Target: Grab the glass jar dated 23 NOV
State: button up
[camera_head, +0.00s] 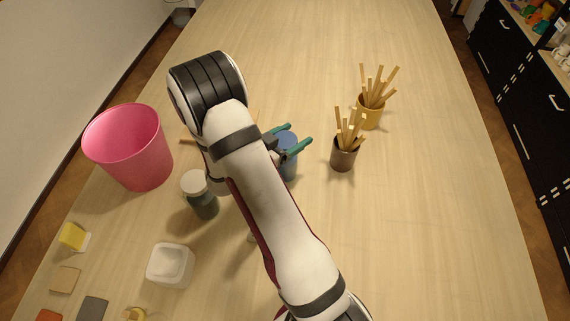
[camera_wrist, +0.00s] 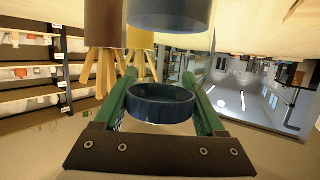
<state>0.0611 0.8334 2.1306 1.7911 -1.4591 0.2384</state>
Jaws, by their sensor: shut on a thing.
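A jar with a blue lid (camera_head: 287,143) stands just right of my wrist in the head view, partly covered by my arm. My gripper (camera_head: 299,135) has its teal fingers on either side of this jar near the top and is shut on it. In the wrist view, the dark blue lid (camera_wrist: 162,104) sits between the green fingers, with a blue-grey part of the jar (camera_wrist: 168,14) above it in the picture. A second jar with a white lid and dark contents (camera_head: 204,205) stands left of my arm. No date is readable on either jar.
A pink bucket (camera_head: 130,150) stands at the left. A brown cup (camera_head: 343,158) and a yellow cup (camera_head: 370,115), both with wooden sticks, stand right of the gripper. A white square dish (camera_head: 170,266) lies at lower left. The table's right side is clear.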

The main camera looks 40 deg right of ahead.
grip_shut()
jog(key=shift+r, duration=0.1)
